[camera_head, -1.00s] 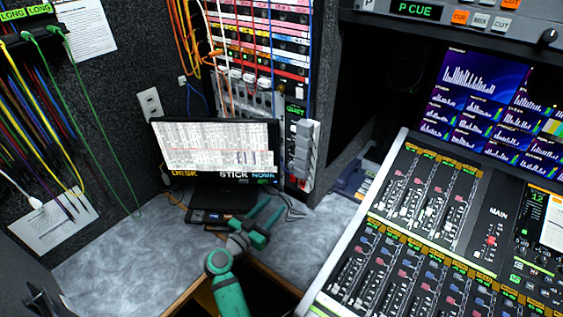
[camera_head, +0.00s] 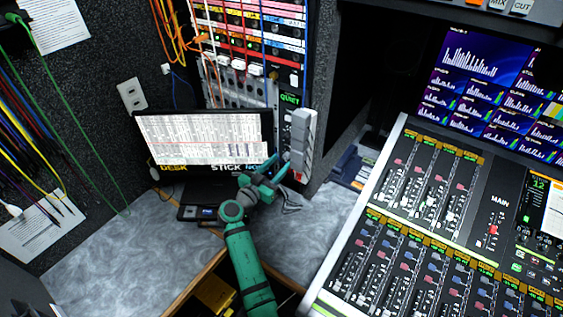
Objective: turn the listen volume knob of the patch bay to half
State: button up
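The patch bay (camera_head: 236,85) is the tall rack at the back, with striped rows, plugged cables and a narrow panel (camera_head: 287,118) on its right side. That panel has a green lit label reading QUIET. I cannot clearly pick out the listen volume knob; the details there are too small. My gripper (camera_head: 278,166) is at the lower end of this panel, in front of the monitor's right edge. Its two fingers point up and right and look apart, with nothing seen between them. Whether it touches the panel I cannot tell.
A grey handset-like block (camera_head: 303,141) hangs just right of my gripper. A monitor (camera_head: 205,145) stands on the grey desk (camera_head: 125,250) to the left. The mixing console (camera_head: 400,250) fills the right. Cables hang over the rack and left wall.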

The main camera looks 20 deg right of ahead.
aim_at(287, 156)
jog(key=shift+x, duration=1.05)
grip_shut()
jog(key=shift+n, duration=0.3)
